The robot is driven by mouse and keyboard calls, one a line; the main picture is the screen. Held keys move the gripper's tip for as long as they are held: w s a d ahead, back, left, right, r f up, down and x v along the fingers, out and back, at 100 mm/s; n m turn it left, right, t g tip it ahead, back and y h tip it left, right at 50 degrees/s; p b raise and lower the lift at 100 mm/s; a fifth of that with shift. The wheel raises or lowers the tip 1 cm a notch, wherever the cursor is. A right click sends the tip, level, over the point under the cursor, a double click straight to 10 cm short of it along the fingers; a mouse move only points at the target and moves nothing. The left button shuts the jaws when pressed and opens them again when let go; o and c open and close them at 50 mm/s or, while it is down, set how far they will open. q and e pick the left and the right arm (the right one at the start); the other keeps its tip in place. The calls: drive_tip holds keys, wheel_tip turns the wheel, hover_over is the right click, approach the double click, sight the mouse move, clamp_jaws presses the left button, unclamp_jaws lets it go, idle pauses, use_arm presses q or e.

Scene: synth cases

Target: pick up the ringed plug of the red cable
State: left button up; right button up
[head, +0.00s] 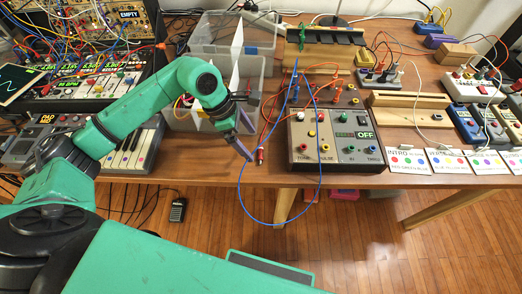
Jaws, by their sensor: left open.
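A small red plug with a pale band (260,156) lies near the front edge of the wooden table (215,172), left of the brown control box. A thin red cable (264,124) runs up from it toward the box. My left gripper (250,145) points down just left of the plug, its jaws open. The plug looks outside the fingers; I cannot tell whether they touch. Part of the cable's run is hidden among other wires. My right gripper is not in view.
The brown control box (313,162) with knobs and an "OFF" display stands right of the plug. A blue cable (240,197) loops over the table edge. Clear plastic bins (232,38) stand behind my gripper. A keyboard (128,152) lies left.

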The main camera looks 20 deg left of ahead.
sight(260, 154)
use_arm(q)
drive_tip(key=p+x, duration=0.1)
drive_tip(key=x, duration=0.4)
drive_tip(key=shift+d+f, duration=0.1)
drive_tip(key=shift+d, duration=0.1)
drive_tip(key=shift+f, duration=0.2)
drive_tip(key=c, duration=1.3)
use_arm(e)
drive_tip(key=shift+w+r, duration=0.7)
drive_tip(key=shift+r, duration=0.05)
use_arm(q)
drive_tip(key=shift+r, duration=0.1)
